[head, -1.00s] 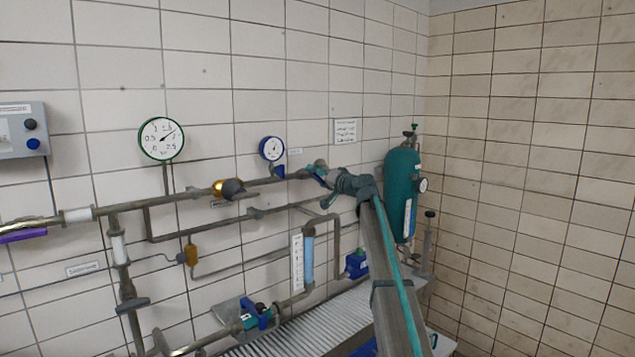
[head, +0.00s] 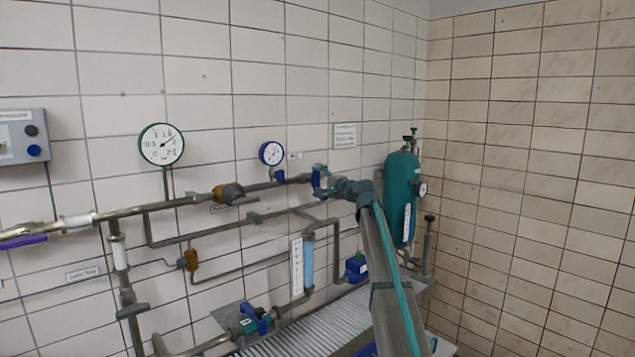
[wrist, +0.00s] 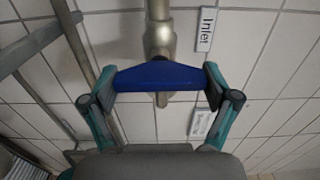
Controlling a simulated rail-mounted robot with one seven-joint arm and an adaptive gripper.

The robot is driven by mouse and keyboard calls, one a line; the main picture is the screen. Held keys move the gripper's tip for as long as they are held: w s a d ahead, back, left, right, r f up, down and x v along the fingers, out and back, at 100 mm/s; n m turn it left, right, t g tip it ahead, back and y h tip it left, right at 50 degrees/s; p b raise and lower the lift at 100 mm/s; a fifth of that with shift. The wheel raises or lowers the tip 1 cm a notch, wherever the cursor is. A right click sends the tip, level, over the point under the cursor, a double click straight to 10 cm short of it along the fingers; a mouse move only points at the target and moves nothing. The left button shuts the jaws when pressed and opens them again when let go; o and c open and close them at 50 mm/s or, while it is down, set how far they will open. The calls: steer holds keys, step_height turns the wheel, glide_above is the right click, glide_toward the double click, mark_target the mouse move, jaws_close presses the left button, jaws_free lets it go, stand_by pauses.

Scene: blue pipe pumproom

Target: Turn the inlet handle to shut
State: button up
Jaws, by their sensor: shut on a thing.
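The inlet handle (wrist: 160,73) is a blue bar on a grey metal pipe fitting (wrist: 160,38), beside a label reading "Inlet" (wrist: 206,29) in the wrist view. The bar lies crosswise to the pipe in that view. My gripper (wrist: 161,80) is shut on the bar, with one teal fingertip at each end. In the head view my gripper (head: 323,181) is at the right end of the upper pipe, and only a bit of the blue handle (head: 316,178) shows between its fingers.
A green tank (head: 402,190) stands right of my arm. A blue gauge (head: 271,153) and a green-rimmed gauge (head: 161,144) are left of the gripper. A brass valve (head: 228,193) sits on the same pipe. A lower blue-handled valve (head: 254,320) and a flow tube (head: 308,265) are below.

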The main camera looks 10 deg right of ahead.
steer(key=shift+m, duration=0.3)
steer(key=o, duration=0.9)
steer(key=shift+s, duration=0.1)
steer(key=v, duration=1.2)
steer(key=shift+a, duration=0.1)
